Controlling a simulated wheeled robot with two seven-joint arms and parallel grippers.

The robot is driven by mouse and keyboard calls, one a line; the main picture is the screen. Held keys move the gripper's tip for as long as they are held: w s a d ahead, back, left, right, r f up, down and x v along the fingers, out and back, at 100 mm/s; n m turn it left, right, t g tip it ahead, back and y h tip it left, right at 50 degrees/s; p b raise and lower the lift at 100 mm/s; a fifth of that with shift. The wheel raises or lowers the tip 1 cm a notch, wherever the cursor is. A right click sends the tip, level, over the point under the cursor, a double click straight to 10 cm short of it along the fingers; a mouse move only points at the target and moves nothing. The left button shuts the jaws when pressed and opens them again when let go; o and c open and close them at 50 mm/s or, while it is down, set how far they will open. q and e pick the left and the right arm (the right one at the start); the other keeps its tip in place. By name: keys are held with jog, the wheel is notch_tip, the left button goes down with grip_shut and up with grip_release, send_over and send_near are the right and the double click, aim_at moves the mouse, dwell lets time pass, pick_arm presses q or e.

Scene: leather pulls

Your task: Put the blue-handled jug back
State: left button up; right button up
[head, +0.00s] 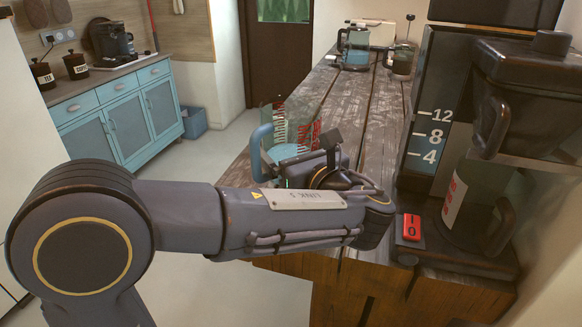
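A clear glass jug (290,151) with a blue handle, a blue lower part and red markings stands at the left edge of the dark wooden counter (355,105). Its handle faces left. My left arm comes in from the left and crosses in front of the counter. My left gripper (305,168) is at the near side of this jug, partly hidden by my wrist. Its fingertips cannot be made out, nor whether they touch the jug. My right gripper is not in view.
A black coffee maker (520,120) with a dark-handled jug (468,205) stands on the right, beside a scale marked 4, 8 and 12. A red switch (412,227) is in front. The middle of the counter is clear. Blue cabinets (125,115) stand at the back left.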

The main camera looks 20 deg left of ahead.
pick_arm(q)
jog(key=f, duration=0.2)
jog(key=w+f, duration=0.1)
jog(key=shift+a+f+b, duration=0.25)
jog(key=shift+f+b, duration=0.1)
jog(key=shift+f, duration=0.25)
jog(key=shift+f, duration=0.1)
jog(key=o, duration=1.4)
jog(key=shift+f, duration=0.1)
jog(key=shift+c, duration=0.2)
jog(key=shift+s, duration=0.1)
jog(key=shift+r, duration=0.25)
jog(key=v, duration=1.2)
jog(key=shift+d, duration=0.1)
jog(key=shift+f, duration=0.1)
